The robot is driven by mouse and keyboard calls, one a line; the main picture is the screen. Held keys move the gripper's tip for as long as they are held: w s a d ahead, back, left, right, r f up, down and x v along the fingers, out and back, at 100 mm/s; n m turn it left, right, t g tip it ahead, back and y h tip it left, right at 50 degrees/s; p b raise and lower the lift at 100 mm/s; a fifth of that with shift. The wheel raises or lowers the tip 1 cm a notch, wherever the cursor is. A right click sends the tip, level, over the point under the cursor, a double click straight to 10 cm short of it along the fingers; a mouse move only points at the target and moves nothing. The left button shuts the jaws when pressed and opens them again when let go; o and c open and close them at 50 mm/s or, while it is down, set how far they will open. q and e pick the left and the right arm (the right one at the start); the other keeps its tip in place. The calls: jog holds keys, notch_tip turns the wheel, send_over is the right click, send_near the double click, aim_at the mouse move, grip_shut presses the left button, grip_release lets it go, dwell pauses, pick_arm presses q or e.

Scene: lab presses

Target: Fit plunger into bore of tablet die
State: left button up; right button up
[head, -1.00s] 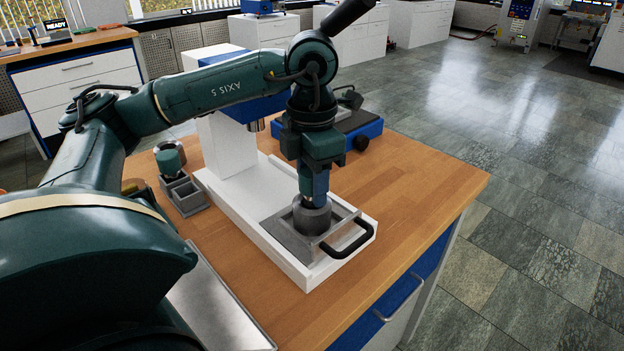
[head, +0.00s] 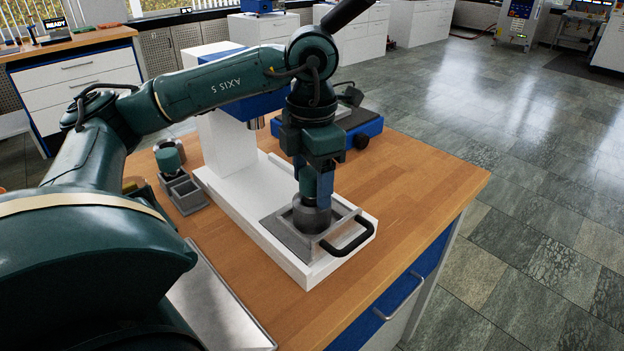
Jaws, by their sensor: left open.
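The tablet die (head: 312,219) is a grey metal cylinder standing on the drawer-like tray of the white press. The plunger (head: 308,186), a small dark teal piece, shows upright between my fingers, just above the die. Its lower end is at the die's top; how deep it sits in the bore is hidden. My left gripper (head: 313,190) points straight down over the die, with its jaws apart around the plunger. My right gripper is not in view.
The tray (head: 283,236) has a black handle (head: 347,240) at its front. The white press (head: 232,160) stands behind it. A grey compartment holder (head: 183,195) and a teal-topped piece (head: 168,158) stand left. A blue device (head: 345,127) is behind. The table's right side is clear.

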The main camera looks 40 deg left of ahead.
pick_arm(q)
notch_tip(320, 180, up, 7)
jog(key=shift+p, duration=0.45)
dwell(0.3)
